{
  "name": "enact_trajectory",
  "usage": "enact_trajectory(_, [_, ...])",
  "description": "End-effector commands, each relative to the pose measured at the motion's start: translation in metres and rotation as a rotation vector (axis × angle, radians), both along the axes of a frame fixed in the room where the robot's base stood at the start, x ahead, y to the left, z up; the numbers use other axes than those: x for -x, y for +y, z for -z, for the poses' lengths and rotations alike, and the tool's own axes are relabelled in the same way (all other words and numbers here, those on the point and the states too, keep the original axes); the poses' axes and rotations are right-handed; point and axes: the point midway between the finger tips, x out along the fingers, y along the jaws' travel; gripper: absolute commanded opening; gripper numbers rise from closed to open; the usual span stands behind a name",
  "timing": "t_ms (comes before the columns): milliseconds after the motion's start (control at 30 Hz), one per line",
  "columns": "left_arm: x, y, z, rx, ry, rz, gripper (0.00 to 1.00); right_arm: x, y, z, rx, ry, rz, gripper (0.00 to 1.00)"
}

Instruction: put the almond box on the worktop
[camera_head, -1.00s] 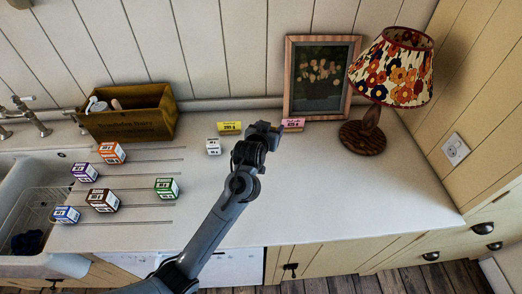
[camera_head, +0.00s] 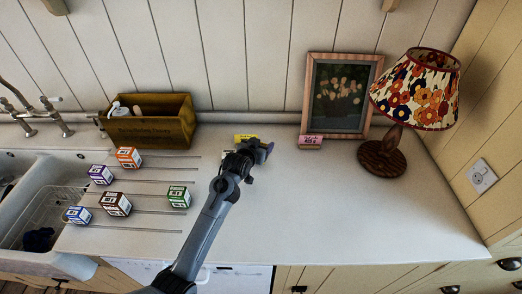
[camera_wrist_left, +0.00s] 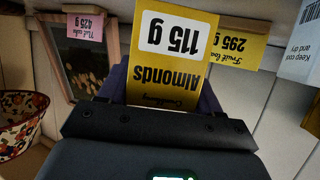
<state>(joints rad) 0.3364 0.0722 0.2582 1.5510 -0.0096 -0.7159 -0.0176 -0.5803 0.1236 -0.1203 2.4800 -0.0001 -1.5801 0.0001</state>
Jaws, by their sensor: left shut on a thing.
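The almond box (camera_wrist_left: 178,62) is yellow with a white patch reading 115 g, and its print stands upside down in the left wrist view. My left gripper (camera_wrist_left: 165,95) is shut on it, with dark fingers at its sides. In the head view my left gripper (camera_head: 258,150) is over the back of the pale worktop (camera_head: 330,205), and it hides most of the almond box. I cannot tell whether the box touches the worktop. My right gripper is not in view.
Close behind stand a yellow fruit loaf box (camera_wrist_left: 237,38) and a white box (camera_wrist_left: 302,50). A pink box (camera_head: 310,140), picture frame (camera_head: 338,95) and lamp (camera_head: 383,155) are right of the gripper. Several small boxes and a wooden crate (camera_head: 150,130) are left. The front right worktop is clear.

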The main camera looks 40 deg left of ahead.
Motion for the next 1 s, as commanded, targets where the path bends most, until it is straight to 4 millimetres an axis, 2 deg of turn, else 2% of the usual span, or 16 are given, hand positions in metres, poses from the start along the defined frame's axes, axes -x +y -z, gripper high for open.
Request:
enact_trajectory(100, [0.000, 0.000, 0.018, 0.000, 0.001, 0.000, 0.30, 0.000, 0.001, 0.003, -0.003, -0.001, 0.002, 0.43])
enact_trajectory(200, [0.000, 0.000, 0.025, 0.000, 0.000, 0.000, 0.30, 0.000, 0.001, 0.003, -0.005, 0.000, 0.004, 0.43])
enact_trajectory(600, [0.000, 0.000, 0.028, 0.000, -0.001, 0.000, 0.30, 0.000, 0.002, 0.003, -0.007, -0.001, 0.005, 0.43])
enact_trajectory(633, [0.000, 0.000, 0.028, 0.000, -0.001, 0.000, 0.67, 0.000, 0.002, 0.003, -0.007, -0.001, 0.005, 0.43])
enact_trajectory(700, [0.000, 0.000, 0.028, 0.000, -0.001, 0.000, 0.78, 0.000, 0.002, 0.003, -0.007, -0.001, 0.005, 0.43])
enact_trajectory(800, [0.000, 0.000, 0.028, 0.000, 0.000, 0.000, 0.89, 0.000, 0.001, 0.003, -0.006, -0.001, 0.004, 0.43])
enact_trajectory(1000, [0.000, 0.000, 0.028, 0.000, 0.000, 0.000, 0.89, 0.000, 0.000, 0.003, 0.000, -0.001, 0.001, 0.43])
